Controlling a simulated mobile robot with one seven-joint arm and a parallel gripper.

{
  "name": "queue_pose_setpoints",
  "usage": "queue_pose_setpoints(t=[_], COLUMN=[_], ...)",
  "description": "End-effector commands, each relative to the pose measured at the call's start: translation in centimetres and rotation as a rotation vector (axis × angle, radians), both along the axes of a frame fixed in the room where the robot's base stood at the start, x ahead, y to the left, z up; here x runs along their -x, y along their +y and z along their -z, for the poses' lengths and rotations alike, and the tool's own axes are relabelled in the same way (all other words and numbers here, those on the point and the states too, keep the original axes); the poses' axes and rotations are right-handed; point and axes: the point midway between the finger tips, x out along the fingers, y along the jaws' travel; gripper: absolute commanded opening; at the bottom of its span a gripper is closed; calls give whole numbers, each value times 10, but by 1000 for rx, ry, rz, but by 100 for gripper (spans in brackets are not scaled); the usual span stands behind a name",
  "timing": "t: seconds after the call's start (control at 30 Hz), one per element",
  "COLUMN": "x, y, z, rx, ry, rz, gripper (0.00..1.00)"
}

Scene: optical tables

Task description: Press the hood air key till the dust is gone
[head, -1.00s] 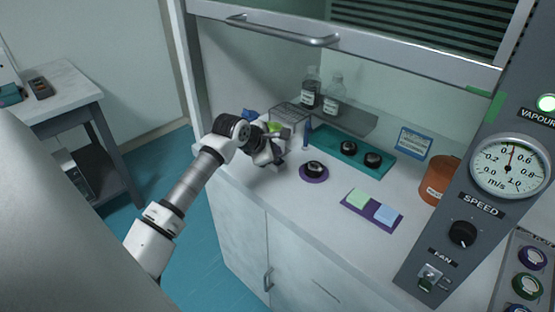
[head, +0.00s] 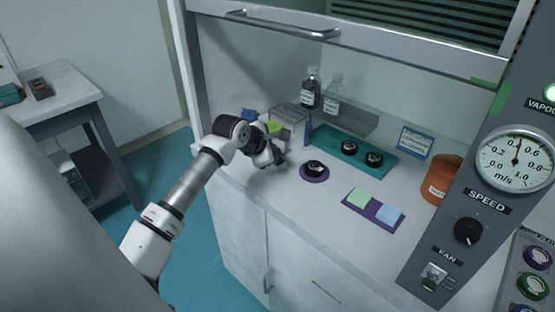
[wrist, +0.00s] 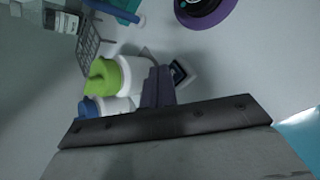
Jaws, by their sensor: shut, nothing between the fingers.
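A small white square pad with a dark key face (wrist: 180,72) lies on the hood floor in the wrist view; I take it to be the air key. My gripper (wrist: 158,82) is shut and empty, its fingertips just left of the key; whether they touch it I cannot tell. In the head view my gripper (head: 272,158) is low over the left part of the hood floor and hides the key. A black round mount (head: 315,167) sits on a purple disc (head: 316,179) to its right. I cannot make out dust on it.
A teal tray (head: 331,148) with two black mounts stands behind. A wire rack (head: 290,111) and bottles with green (wrist: 102,76) and blue caps are close by my gripper. A purple mat with two pads (head: 397,222) and an orange jar (head: 440,182) are right. The raised sash (head: 350,35) hangs above.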

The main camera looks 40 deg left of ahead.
Motion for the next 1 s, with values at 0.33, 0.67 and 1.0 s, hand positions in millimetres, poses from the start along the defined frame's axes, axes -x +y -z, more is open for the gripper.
queue_pose_setpoints(t=[0.33,0.67,1.0], x=[0,0,0], y=[0,0,0], z=[3,6,9], rx=[0,0,0], ry=[0,0,0], rz=[0,0,0], gripper=[0,0,0])
